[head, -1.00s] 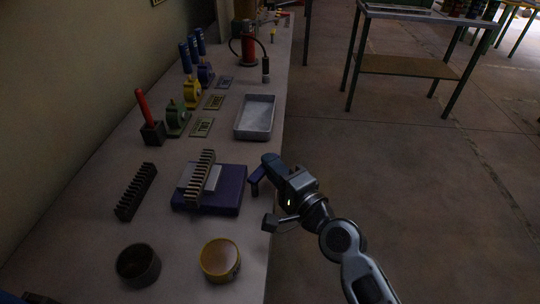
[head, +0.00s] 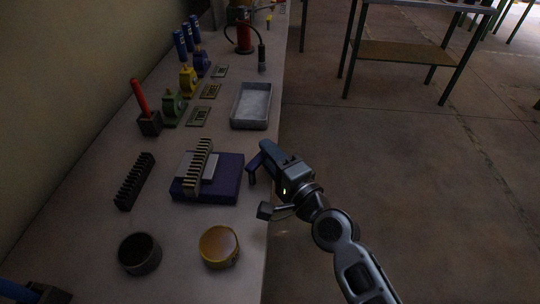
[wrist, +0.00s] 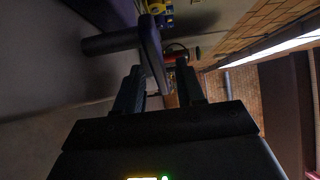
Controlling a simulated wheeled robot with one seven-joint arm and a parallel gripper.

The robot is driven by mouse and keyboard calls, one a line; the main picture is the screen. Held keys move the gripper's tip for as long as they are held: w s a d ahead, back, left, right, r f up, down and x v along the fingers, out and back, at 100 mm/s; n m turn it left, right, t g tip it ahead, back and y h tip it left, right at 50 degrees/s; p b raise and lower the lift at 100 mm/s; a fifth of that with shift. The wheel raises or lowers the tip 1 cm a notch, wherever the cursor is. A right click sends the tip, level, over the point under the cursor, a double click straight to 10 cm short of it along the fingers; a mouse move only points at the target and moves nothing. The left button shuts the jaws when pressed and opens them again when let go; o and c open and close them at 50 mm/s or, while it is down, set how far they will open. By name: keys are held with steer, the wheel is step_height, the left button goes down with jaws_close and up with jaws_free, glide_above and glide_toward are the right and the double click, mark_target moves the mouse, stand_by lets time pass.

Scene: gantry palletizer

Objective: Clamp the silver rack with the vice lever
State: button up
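The silver rack (head: 197,168), a toothed bar, stands on the pale top of a purple-blue vice (head: 222,189) on the bench. A dark purple-blue lever (head: 255,167) shows at the vice's right side, by the bench edge. My gripper (head: 269,158) is at this lever, on its right. In the wrist view the lever (wrist: 152,55) reaches down between my two fingers, and its round bar points left. My gripper's fingers (wrist: 158,92) are apart, with a gap beside the lever. The far contact between rack and vice jaws is hard to see.
A black toothed rack (head: 134,181) lies left of the vice. A dark round bowl (head: 140,254) and a yellow round tin (head: 219,246) stand in front. A grey tray (head: 251,106) lies behind. Open floor (head: 380,150) is to the right.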

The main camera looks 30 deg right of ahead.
steer(key=shift+s, duration=0.1)
steer(key=s+b, duration=0.2)
steer(key=s, duration=0.5)
steer(key=shift+s+d+b, duration=0.2)
steer(key=shift+s+b, duration=0.1)
steer(key=shift+b, duration=0.1)
